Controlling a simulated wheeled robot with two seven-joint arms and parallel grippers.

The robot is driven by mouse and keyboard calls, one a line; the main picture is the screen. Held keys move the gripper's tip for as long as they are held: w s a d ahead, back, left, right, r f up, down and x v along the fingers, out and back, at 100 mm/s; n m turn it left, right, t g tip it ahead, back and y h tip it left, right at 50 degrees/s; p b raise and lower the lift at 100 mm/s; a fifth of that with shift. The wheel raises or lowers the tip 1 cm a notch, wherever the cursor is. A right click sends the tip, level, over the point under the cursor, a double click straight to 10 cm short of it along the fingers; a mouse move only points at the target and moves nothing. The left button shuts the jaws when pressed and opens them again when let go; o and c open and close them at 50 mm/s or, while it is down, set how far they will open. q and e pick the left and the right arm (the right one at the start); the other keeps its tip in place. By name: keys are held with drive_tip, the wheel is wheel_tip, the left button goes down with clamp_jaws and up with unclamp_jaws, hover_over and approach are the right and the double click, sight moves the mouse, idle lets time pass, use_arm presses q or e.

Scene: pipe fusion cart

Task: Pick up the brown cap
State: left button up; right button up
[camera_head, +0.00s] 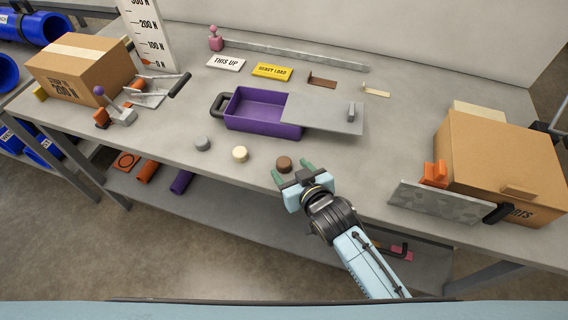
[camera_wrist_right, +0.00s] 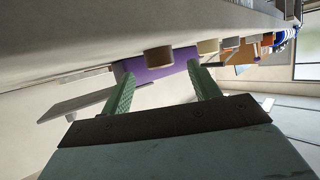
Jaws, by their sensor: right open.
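The brown cap (camera_head: 284,163) is a small round disc lying on the grey table near its front edge. It also shows in the right wrist view (camera_wrist_right: 158,57), beyond the fingertips and between them across the picture. My right gripper (camera_head: 293,173) is open, with its two green fingers pointing at the cap from the front. Nothing shows between the fingers in the right wrist view (camera_wrist_right: 163,88). A cream cap (camera_head: 240,154) and a grey cap (camera_head: 202,143) lie to the left of the brown one. My left gripper is not in view.
A purple tray (camera_head: 264,128) with a grey sliding lid (camera_head: 325,114) stands behind the caps. A cardboard box and a metal plate (camera_head: 440,202) with an orange clamp (camera_head: 434,174) are at the right. Another box (camera_head: 82,68) and a lever tool are at the left.

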sight(285, 164)
drive_tip(key=x, duration=0.4)
drive_tip(key=shift+w+b, duration=0.1)
drive_tip(key=shift+b, duration=0.2)
drive_tip(key=c, duration=1)
drive_tip(key=shift+c, duration=0.2)
